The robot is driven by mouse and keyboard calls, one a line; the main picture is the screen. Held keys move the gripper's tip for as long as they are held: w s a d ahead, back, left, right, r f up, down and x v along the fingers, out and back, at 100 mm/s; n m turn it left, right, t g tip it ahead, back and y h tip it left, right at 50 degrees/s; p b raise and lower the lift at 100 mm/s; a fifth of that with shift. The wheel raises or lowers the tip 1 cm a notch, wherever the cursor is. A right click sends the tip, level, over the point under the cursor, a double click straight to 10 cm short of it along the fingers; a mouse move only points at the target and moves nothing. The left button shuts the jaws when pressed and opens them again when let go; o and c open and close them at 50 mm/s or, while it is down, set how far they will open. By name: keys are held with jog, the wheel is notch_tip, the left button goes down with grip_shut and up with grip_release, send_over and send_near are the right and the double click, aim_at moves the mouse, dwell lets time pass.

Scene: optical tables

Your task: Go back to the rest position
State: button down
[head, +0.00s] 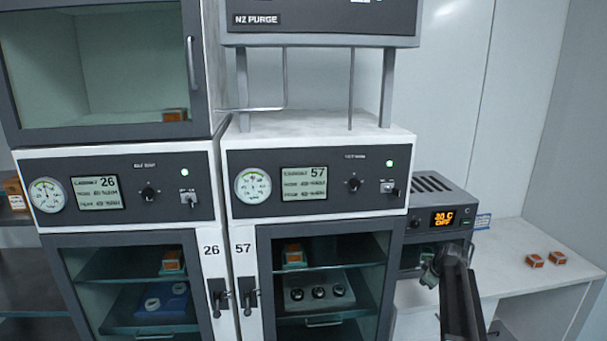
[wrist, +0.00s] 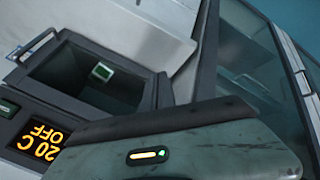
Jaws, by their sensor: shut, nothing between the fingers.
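My gripper (head: 431,268) is at the lower right in the head view, at the end of my dark raised arm. It is shut and empty, in front of the small oven-like unit (head: 437,204) with an orange display. In the wrist view my grey gripper body (wrist: 190,150) fills the bottom, and its fingertips cannot be made out. Behind it is the same unit (wrist: 14,128), tilted, reading 20 C OFF, with an open dark chamber (wrist: 85,75).
Cabinet 26 (head: 118,222) and cabinet 57 (head: 325,216) stand left of my arm, with glass doors closed. Small orange-topped blocks (head: 534,261) lie on the white bench (head: 510,290) at right. A small green-faced item (wrist: 102,72) sits in the chamber.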

jog(key=s+a+f+g, duration=0.1)
jog(key=s+a, duration=0.4)
jog(key=a, duration=0.4)
jog(key=s+a+f+g+y+b, duration=0.1)
jog(key=s+a+f, duration=0.1)
jog(key=s+a, duration=0.5)
jog(key=s+a+f+g, duration=0.1)
jog(key=s+a, duration=0.2)
jog(key=a, duration=0.8)
jog(key=s+f+m+g+h, duration=0.1)
jog(key=s+m+g, duration=0.2)
jog(key=s+m, duration=0.6)
jog(key=s, duration=0.6)
jog(key=shift+f+g, duration=0.3)
jog(key=shift+g, duration=0.1)
jog(key=shift+w+a, duration=0.1)
jog(key=shift+a, duration=0.05)
